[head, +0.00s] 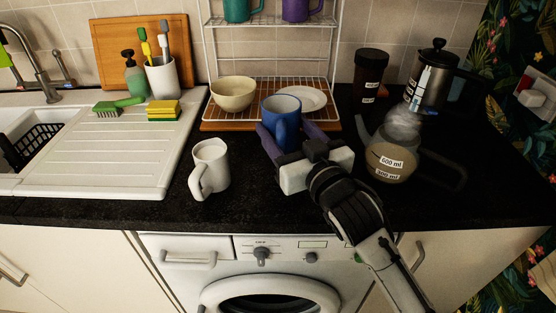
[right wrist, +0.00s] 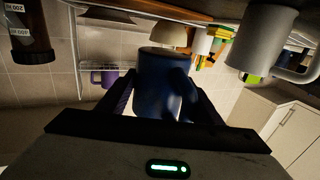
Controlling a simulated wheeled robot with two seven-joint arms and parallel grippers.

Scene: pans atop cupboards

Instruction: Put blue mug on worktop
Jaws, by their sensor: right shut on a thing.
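The blue mug (head: 281,108) is upright in front of the wooden-based dish rack and overlaps its front edge in the head view. My right gripper (head: 288,138) is shut on the blue mug, with a finger on each side of it. The mug also shows between the fingers in the right wrist view (right wrist: 160,80), where the scene is upside down. I cannot tell whether its base touches anything. The black worktop (head: 265,208) runs along the front. My left gripper is not in view.
A white mug (head: 210,168) stands on the worktop left of my right gripper. A glass pot (head: 390,155) stands close on the right. The rack holds a cream bowl (head: 233,94) and a white plate (head: 314,99). Worktop is free between the white mug and my gripper.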

